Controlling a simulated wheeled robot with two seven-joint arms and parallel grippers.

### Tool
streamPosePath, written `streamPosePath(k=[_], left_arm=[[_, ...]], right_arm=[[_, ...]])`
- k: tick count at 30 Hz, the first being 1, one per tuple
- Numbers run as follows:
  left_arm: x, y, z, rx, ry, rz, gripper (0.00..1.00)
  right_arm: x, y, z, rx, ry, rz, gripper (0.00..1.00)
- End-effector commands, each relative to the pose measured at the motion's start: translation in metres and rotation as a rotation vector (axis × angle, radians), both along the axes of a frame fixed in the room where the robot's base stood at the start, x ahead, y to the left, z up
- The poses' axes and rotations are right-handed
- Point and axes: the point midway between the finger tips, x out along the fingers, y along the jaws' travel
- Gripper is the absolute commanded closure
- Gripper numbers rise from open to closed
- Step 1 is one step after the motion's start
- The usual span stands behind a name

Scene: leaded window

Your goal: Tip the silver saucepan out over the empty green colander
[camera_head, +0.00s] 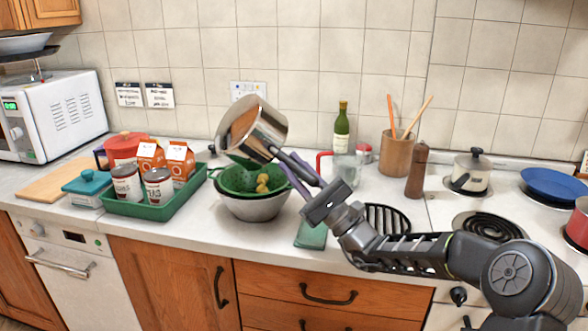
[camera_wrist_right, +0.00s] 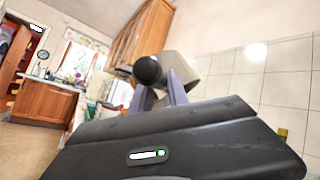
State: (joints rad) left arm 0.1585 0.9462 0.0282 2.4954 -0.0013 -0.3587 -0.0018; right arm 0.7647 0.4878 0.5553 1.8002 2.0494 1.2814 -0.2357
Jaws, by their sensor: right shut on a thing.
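The silver saucepan (camera_head: 256,128) is tipped steeply in the air above the green colander (camera_head: 236,180). Its mouth faces down and left. My right gripper (camera_head: 293,170) is shut on the saucepan's dark handle, with its purple fingers on either side of it. In the right wrist view the handle's round black end (camera_wrist_right: 148,70) shows near the fingers, with the grey pan (camera_wrist_right: 182,66) behind. The colander sits in a metal bowl (camera_head: 254,208). Several yellow pieces (camera_head: 263,184) lie in the colander. The saucepan's inside is mostly hidden. My left gripper is not in view.
A green tray (camera_head: 150,212) with cans and orange cartons stands just left of the bowl. A green bottle (camera_head: 341,132), a glass jug (camera_head: 346,168) and a utensil pot (camera_head: 396,154) stand behind and right. The stove, with a lidded pot (camera_head: 470,174), is further right.

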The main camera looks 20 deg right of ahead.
Motion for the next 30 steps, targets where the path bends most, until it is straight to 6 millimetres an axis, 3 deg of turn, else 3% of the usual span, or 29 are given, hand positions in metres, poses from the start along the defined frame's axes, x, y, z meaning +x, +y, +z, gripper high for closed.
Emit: streamPosePath(k=[1, 12, 30], left_arm=[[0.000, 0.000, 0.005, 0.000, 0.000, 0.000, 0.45], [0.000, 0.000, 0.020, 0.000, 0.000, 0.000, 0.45], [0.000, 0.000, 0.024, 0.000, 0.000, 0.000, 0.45]], right_arm=[[0.000, 0.000, 0.009, 0.001, -0.006, 0.001, 1.00], [0.000, 0.000, 0.030, 0.002, -0.006, 0.001, 1.00], [-0.001, 0.001, 0.036, -0.033, -0.012, 0.002, 1.00]])
